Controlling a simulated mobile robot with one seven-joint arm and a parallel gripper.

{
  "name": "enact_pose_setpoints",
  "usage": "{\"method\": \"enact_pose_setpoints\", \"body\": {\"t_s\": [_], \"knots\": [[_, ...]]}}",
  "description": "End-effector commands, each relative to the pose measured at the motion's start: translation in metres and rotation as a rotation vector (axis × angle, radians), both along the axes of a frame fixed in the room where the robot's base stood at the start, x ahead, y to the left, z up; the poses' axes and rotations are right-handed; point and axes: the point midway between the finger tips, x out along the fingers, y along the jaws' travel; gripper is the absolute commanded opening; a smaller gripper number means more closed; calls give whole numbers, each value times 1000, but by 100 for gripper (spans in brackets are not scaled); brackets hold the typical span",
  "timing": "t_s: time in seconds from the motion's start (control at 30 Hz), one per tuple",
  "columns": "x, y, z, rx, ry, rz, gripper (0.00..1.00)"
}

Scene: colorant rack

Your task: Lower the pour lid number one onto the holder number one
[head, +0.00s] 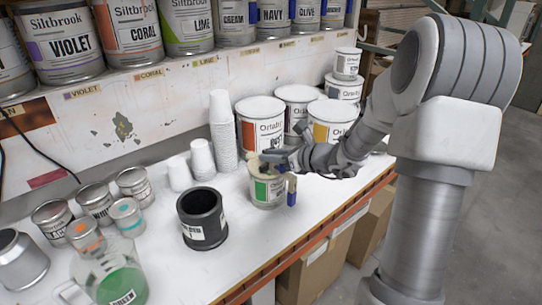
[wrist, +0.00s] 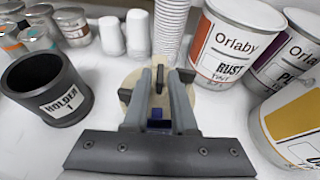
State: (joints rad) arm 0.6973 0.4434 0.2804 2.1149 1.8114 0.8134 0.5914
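The pour lid (wrist: 130,92) is a beige disc with a dark upright tab, seen between my fingers in the wrist view. In the head view the lid (head: 254,163) is at the mouth of a can with a green label (head: 262,192) and a blue handle; I cannot tell whether it touches the can. My gripper (head: 277,162) is over this can, its fingers (wrist: 160,82) on either side of the tab; I cannot tell whether they press on it. Holder number one (head: 203,222) is an open, dark, upright cylinder left of the can; it also shows in the wrist view (wrist: 44,90).
Stacked white cups (head: 222,135) stand behind the can. Larger Orlaby cans, including a rust one (wrist: 232,42), stand close behind and right. Small tins (head: 95,203) and a green-filled jug (head: 112,275) stand left of the holder. The bench's front edge (head: 310,240) is near.

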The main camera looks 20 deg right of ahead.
Motion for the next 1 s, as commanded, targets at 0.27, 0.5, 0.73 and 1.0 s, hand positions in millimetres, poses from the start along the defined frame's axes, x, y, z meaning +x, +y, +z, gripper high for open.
{"method": "enact_pose_setpoints", "body": {"t_s": [0.27,0.5,0.73,1.0], "knots": [[1,1,0,-1,0,0,25],[1,1,0,0,0,0,0],[1,1,0,0,0,0,0],[1,1,0,0,0,0,0]]}}
